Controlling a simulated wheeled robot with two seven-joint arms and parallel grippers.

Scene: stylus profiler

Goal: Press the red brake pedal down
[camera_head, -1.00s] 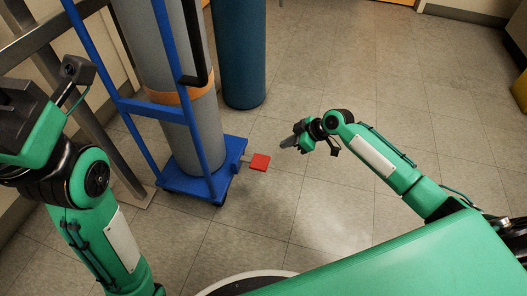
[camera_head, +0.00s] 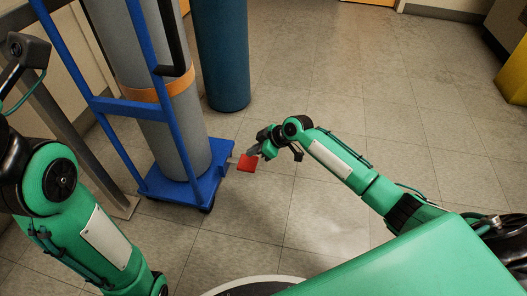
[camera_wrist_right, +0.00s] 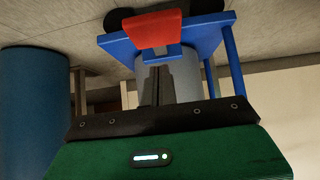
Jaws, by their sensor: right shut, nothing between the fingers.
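The red brake pedal (camera_head: 244,165) juts out from the right side of the blue cylinder trolley (camera_head: 165,187), low over the floor. It also shows in the right wrist view (camera_wrist_right: 152,29), at the top. My right gripper (camera_head: 252,152) is shut and empty. In the head view its fingertips overlap the pedal's upper edge; I cannot tell whether they touch it. In the right wrist view the closed fingers (camera_wrist_right: 157,78) point toward the pedal, with the tips just below it in the picture. My left arm is at the left edge, its fingers out of view.
A tall grey cylinder (camera_head: 183,140) with an orange band stands on the trolley, behind its blue frame. A blue cylinder (camera_head: 222,55) stands behind it. A metal rail is at the left. A yellow object (camera_head: 512,75) is at the far right. The floor right of the pedal is open.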

